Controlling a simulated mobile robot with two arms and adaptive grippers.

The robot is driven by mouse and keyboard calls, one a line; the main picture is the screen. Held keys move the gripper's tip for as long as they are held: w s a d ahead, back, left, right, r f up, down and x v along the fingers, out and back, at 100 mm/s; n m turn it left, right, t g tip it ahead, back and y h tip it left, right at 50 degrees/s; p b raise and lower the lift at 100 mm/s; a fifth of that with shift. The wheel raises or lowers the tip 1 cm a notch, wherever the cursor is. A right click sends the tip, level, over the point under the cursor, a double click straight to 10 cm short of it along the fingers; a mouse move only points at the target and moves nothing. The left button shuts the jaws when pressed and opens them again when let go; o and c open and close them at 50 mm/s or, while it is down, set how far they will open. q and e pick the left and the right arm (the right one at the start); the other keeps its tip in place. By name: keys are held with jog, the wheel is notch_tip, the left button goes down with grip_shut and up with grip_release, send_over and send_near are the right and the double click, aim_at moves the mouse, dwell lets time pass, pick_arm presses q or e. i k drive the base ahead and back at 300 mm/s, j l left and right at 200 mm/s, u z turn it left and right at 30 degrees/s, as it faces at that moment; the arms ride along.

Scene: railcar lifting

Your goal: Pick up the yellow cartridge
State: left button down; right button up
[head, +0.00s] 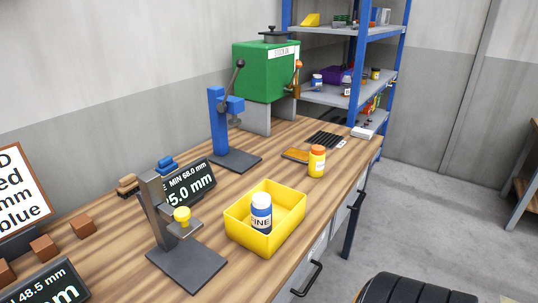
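A small yellow cylinder (182,216) stands on the plate of a grey gauge stand (186,266) at the front left of the wooden bench. A yellow-orange bottle-shaped container (317,164) with an orange cap and a pale label stands upright on the bench, right of centre. I cannot tell for certain which of the two is the yellow cartridge. Neither of my grippers is in view.
A yellow bin (247,238) holds a blue-and-white container (261,210). Behind are a blue lever press (217,120), a green tank (262,75) and blue shelving (354,70). Displays and brown blocks (82,225) crowd the left. Bare wood lies between bin and press.

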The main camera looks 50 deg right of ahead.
aim_at(316, 165)
jog(key=l+u, duration=0.2)
jog(key=l, duration=0.2)
jog(key=k+l+u, duration=0.2)
jog(key=l, duration=0.2)
jog(key=l+u, duration=0.15)
jog(key=l, duration=0.25)
jog(key=k+l+u, duration=0.2)
jog(key=l, duration=0.15)
jog(key=k+l+u, duration=0.2)
jog(key=l, duration=0.2)
jog(key=k+l+u, duration=0.2)
jog(key=i+l, duration=0.05)
jog(key=l, duration=0.05)
